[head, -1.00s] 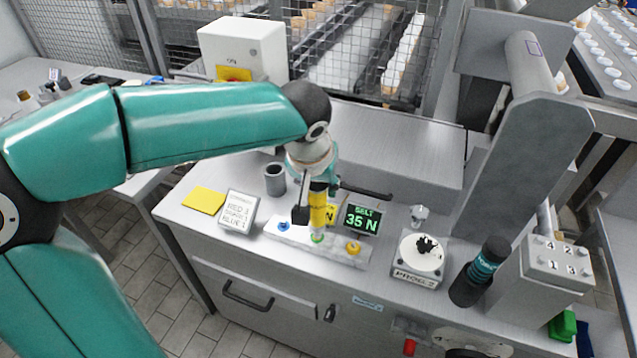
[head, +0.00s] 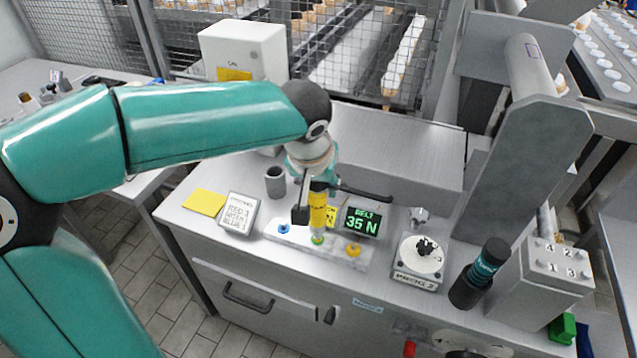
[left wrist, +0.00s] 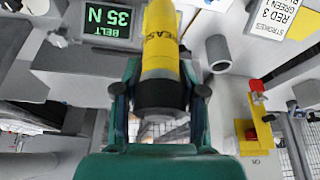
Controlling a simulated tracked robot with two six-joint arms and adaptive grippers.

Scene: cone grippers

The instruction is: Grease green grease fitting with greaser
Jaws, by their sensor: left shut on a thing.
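My left gripper (head: 303,205) is shut on the yellow greaser (head: 318,208), which it holds upright, tip down, over the grease fitting block (head: 345,256). The greaser also shows between the fingers in the left wrist view (left wrist: 160,60). The green grease fitting (head: 317,239) sits in the middle of the block, right at the greaser's tip; I cannot tell whether the two are fully seated. My right gripper is not in view.
A strokes card (head: 239,213) and a yellow pad (head: 204,202) lie left of the block. A grey cup (head: 275,181) stands behind it. The belt display (head: 362,222) reads 35 N. A round dial (head: 419,257) and a black cylinder (head: 480,273) stand to the right.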

